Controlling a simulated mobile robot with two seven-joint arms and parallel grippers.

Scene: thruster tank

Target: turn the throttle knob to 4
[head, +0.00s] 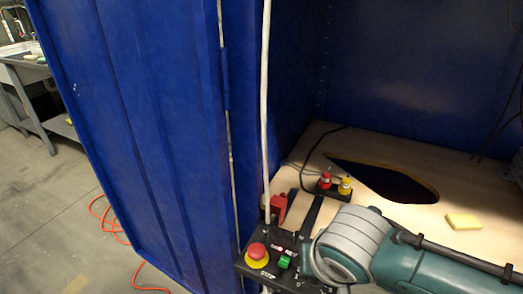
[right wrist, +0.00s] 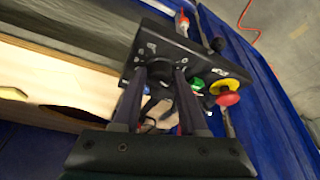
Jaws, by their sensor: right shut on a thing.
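The black control panel (head: 243,268) is at the bottom middle of the head view, with a red stop button on a yellow collar (head: 258,254) and a green button (head: 284,262). My right arm covers the panel's right part, so the knob is hidden there. In the right wrist view, the panel (right wrist: 137,52) is tilted across the picture. My right gripper (right wrist: 162,75) has its two fingers on either side of the dark throttle knob (right wrist: 160,70), shut on it. The dial marks are too small to read, so the setting cannot be told. My left gripper is not in view.
A red and yellow pair of buttons (head: 335,186) stands on the wooden board (head: 310,150), near a dark cutout (head: 385,183) and a yellow sponge (head: 463,221). A blue door (head: 140,120) stands left of the panel. An orange cable (head: 103,215) lies on the floor.

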